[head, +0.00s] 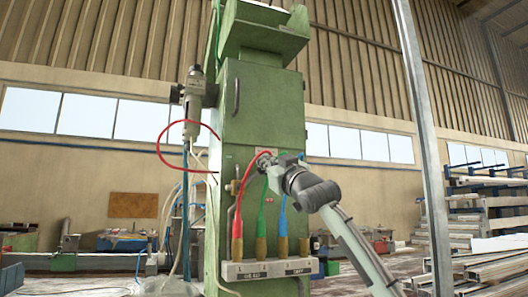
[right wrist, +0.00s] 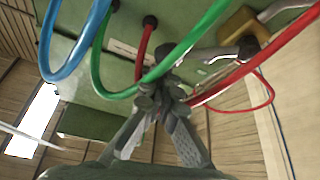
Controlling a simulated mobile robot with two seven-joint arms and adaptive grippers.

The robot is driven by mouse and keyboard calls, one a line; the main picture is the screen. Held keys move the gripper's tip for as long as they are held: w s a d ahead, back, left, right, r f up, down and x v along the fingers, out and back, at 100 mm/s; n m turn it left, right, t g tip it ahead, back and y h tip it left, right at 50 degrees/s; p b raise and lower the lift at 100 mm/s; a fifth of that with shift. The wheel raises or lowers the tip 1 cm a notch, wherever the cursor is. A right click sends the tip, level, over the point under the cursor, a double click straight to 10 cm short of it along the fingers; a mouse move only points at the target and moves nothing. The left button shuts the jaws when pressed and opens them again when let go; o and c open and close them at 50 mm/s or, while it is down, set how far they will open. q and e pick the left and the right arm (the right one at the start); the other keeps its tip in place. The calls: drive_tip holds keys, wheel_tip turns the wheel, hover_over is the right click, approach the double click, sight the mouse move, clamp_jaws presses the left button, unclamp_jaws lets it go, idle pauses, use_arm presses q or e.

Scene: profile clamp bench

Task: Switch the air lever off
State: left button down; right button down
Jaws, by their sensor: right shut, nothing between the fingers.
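A brass valve fitting (head: 234,187) sits on the left part of the green cabinet's front. It also shows at the top right of the right wrist view (right wrist: 238,22). A grey metal bar with a dark round end (right wrist: 248,47) lies beside it; I cannot tell surely whether this is the air lever, or its setting. My right gripper (head: 266,162) is in front of the cabinet, right of and above the fitting. In the right wrist view its fingertips (right wrist: 163,88) are together and empty, among the hoses, close to the green and red ones. My left gripper is out of view.
The red hose (head: 239,205), green hose (head: 262,212) and blue hose (head: 283,220) loop down to a grey block (head: 270,269). A filter unit (head: 193,98) hangs left of the cabinet (head: 262,110). Metal profiles (head: 490,245) are racked at right.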

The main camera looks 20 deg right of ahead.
drive_tip(key=shift+f, duration=0.3)
